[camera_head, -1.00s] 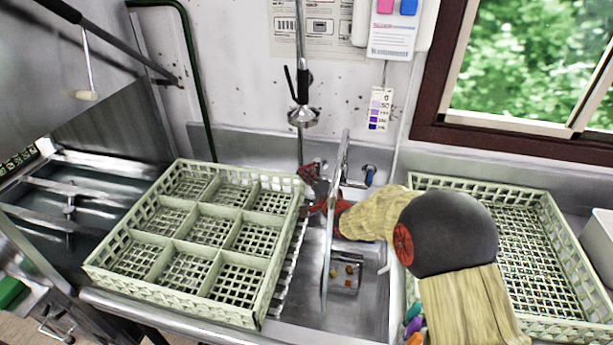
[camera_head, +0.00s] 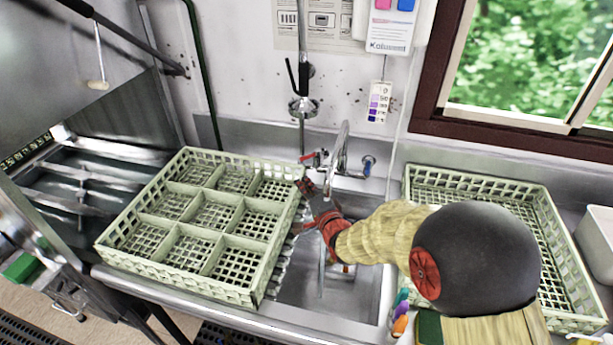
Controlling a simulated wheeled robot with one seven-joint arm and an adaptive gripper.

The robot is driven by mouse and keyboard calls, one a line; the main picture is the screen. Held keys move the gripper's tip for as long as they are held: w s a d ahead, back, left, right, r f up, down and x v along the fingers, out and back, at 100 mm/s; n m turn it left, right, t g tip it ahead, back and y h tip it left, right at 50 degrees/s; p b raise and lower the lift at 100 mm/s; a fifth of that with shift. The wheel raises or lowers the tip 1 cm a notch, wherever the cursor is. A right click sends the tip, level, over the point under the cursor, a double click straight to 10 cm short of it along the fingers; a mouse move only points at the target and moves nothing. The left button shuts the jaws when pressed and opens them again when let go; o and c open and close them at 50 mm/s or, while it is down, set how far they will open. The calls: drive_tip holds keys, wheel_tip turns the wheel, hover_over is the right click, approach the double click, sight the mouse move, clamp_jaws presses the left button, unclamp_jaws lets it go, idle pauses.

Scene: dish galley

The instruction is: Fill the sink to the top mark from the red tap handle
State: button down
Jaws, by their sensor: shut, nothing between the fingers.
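The red tap handle (camera_head: 309,157) is at the back of the sink, left of the curved chrome spout (camera_head: 341,145). A blue handle (camera_head: 368,165) is on the right. My gripper (camera_head: 304,184) is shut and empty, its tips just in front of and below the red handle; I cannot tell whether they touch it. The metal sink (camera_head: 358,292) is partly hidden by my gripper and arm. A thin bright vertical streak shows in the basin below my gripper; I cannot tell if it is running water. I cannot make out the water level or the top mark.
A pale green divided rack (camera_head: 188,247) stands left of the sink, close to my gripper. Another pale rack (camera_head: 480,180) is on the right, partly behind my arm. A spray head (camera_head: 303,108) hangs above the rear edge. A purple-scaled card (camera_head: 379,103) is on the wall.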

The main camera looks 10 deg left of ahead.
drive_tip(key=w+d+h+b, duration=0.1)
drive_tip(key=w+d, duration=0.2)
drive_tip(key=d, duration=0.3)
drive_tip(key=n+g+y+b, duration=0.2)
drive_tip(key=n+b, duration=0.4)
drive_tip(key=n, duration=1.2)
approach(303, 159)
drive_tip(key=f+x, duration=0.1)
drive_tip(key=x, duration=0.5)
drive_tip(key=shift+w+r, duration=0.3)
drive_tip(key=shift+w, duration=0.15)
drive_tip(key=shift+a, duration=0.1)
drive_tip(key=shift+w+a+p, duration=0.6)
drive_tip(key=shift+a+p, duration=0.1)
drive_tip(key=shift+p, duration=0.3)
